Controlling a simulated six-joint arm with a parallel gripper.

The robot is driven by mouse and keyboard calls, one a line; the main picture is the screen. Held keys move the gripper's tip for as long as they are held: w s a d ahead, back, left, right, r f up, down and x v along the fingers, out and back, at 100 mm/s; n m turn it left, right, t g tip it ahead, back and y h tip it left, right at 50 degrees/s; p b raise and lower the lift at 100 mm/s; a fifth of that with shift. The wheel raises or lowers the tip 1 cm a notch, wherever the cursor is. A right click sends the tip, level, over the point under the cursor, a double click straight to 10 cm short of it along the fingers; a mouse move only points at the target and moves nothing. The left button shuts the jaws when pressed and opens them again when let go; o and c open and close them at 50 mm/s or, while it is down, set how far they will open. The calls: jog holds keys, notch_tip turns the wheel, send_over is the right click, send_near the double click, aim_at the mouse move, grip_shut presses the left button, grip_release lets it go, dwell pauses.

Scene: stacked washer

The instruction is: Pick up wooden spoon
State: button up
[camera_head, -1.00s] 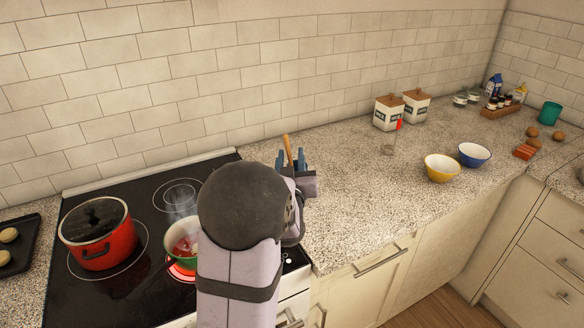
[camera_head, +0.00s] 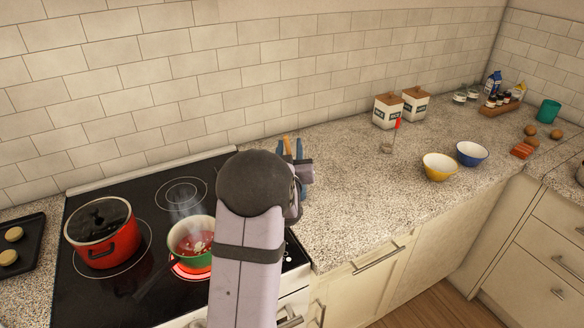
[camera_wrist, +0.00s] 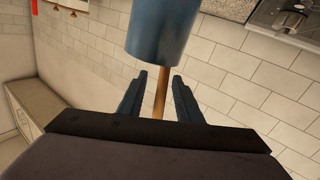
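The wooden spoon shows as a thin brown handle in the wrist view (camera_wrist: 160,92), coming out of a blue cylindrical holder (camera_wrist: 163,30). In the head view only a short upper piece of the handle (camera_head: 286,147) shows, at the back of the counter just right of the stove. My gripper (camera_wrist: 160,82) is open, with one blue finger on each side of the handle. Gaps show between handle and fingers.
A steaming pot of red food (camera_head: 192,243) sits on a glowing burner left of my arm. A red lidded pot (camera_head: 104,236) stands farther left. Yellow (camera_head: 439,167) and blue (camera_head: 472,154) bowls and two canisters (camera_head: 388,111) stand right. The counter between is largely clear.

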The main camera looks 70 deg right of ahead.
grip_shut()
jog(key=shift+r, duration=0.2)
